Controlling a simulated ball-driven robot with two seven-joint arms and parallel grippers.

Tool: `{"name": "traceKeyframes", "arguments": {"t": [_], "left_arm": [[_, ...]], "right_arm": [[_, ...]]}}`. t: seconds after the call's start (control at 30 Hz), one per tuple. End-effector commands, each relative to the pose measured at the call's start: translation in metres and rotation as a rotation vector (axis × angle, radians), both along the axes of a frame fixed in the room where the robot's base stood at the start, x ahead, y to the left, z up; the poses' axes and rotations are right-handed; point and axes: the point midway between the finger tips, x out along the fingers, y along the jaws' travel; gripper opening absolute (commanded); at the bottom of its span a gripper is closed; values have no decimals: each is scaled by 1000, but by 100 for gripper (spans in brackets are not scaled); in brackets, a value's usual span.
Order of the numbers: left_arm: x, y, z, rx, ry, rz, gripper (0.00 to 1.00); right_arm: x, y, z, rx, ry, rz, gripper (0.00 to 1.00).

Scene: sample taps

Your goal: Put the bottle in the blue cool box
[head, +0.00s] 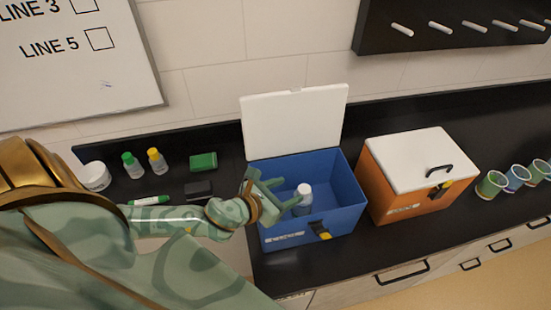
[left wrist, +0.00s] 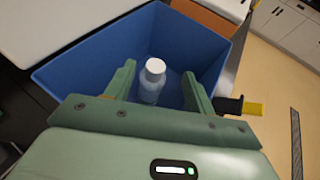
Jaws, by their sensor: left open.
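The bottle (head: 303,204), with a white cap and a clear, pale body, stands upright inside the open blue cool box (head: 335,222). It also shows in the left wrist view (left wrist: 150,91), with the blue walls (left wrist: 88,62) around it. My left gripper (head: 278,191) is open at the box's left part, its fingers reaching in over the rim. In the left wrist view its fingers (left wrist: 158,72) lie on either side of the bottle with gaps; I cannot tell how far below them the bottle stands. My right gripper is not in view.
The cool box's white lid (head: 293,122) stands open at the back. An orange cool box (head: 390,200) with a shut white lid stands to the right. Several sample cups (head: 491,184) stand farther right.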

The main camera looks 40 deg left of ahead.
Motion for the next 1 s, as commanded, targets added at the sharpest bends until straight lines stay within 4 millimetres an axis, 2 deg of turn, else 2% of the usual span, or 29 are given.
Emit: {"name": "traceKeyframes", "arguments": {"t": [0.1, 0.23, 1.0], "left_arm": [[-20, 5, 7, 1, 2, 0, 54], [-31, 8, 13, 0, 0, 0, 54], [-34, 9, 15, 0, -1, 0, 54]], "right_arm": [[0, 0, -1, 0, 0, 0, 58], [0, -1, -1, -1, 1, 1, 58], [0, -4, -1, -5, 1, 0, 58]]}}
